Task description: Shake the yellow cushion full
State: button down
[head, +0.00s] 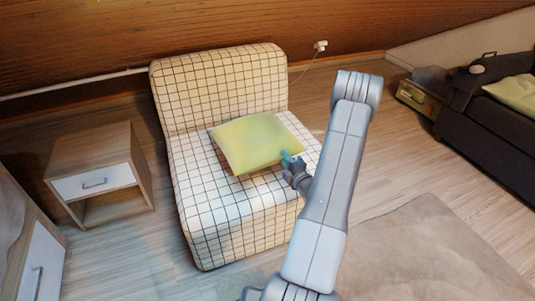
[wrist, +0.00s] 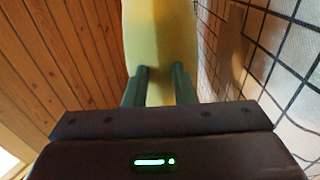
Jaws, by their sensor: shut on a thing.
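The yellow cushion (head: 256,143) is above or on the seat of the checked armchair (head: 216,85); I cannot tell whether it touches the seat. My gripper (head: 290,160) is at the cushion's right corner and shut on it. In the wrist view, the cushion (wrist: 160,35) runs up between the two green fingers (wrist: 160,84). Part of the gripper and the cushion's near corner are hidden by the fingers and arm.
A small nightstand (head: 93,184) stands left of the armchair. A dark sofa (head: 482,115) with another yellow cushion (head: 515,93) is at the right. A grey rug (head: 405,250) lies on the floor at the front right. A wooden wall is behind the chair.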

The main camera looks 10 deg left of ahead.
notch_tip(320, 180, up, 7)
jog(key=p, duration=0.5)
notch_tip(320, 180, down, 7)
jog(key=b, duration=0.5)
dwell(1.8)
